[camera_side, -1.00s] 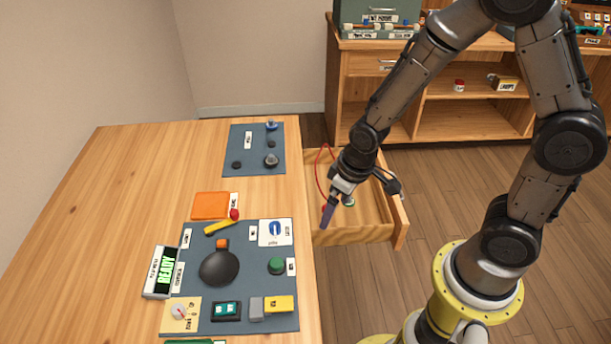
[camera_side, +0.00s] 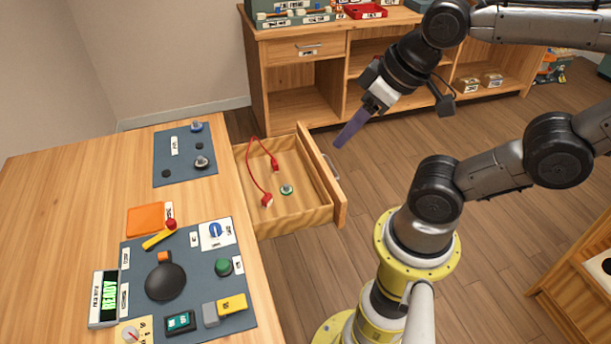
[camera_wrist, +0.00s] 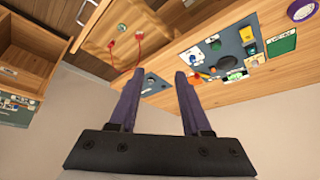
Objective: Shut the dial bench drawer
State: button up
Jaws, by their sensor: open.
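The dial bench drawer (camera_side: 302,211) is pulled out from the right side of the wooden bench (camera_side: 60,200). Its front with a metal handle (camera_side: 329,167) faces right. A red cable (camera_side: 254,172) and a small green-and-white round part (camera_side: 287,190) lie inside. The drawer also shows at the upper left of the wrist view (camera_wrist: 97,42). My gripper (camera_side: 342,140) is beyond the drawer front, up and to the right of the handle in the side view, apart from it. In the wrist view its two purple fingers (camera_wrist: 158,80) are spread with nothing between them.
A blue-grey panel with knobs and a READY display (camera_side: 108,297) covers the bench's near part; a smaller panel (camera_side: 166,172) lies farther back. A wooden cabinet (camera_side: 300,75) stands behind. The floor (camera_side: 300,270) right of the drawer is clear near its front.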

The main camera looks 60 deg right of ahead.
jog(key=w+m, duration=0.1)
jog(key=w+a+r+m, duration=0.1)
jog(key=shift+w+a+r+t+y, duration=0.15)
jog(key=shift+w+r+t+y, duration=0.15)
jog(key=shift+t, duration=0.1)
jog(key=c, duration=0.5)
jog(key=w+m, duration=0.1)
jog(key=w, duration=0.1)
jog(key=w+d+m, duration=0.1)
jog(key=w+m, duration=0.1)
jog(key=w+d+f+m, duration=0.1)
jog(key=w+m, duration=0.1)
grip_shut()
jog(key=w+d+f+m+g, duration=0.2)
jog(key=w+d+f+m, duration=0.4)
jog(key=d+f+m, duration=0.4)
jog(key=s+d+f+m+g, duration=0.1)
jog(key=s+d+f+m, duration=0.1)
jog(key=d+f+m, duration=0.5)
jog(key=s+d+f+m+g+y, duration=0.1)
jog(key=s+d+f+m+g, duration=0.15)
jog(key=s+d+f, duration=0.75)
jog(key=w+a+f, duration=0.5)
jog(key=a+f, duration=0.1)
jog(key=f, duration=0.4)
jog(key=shift+w+t, duration=0.25)
jog(key=shift+t, duration=0.2)
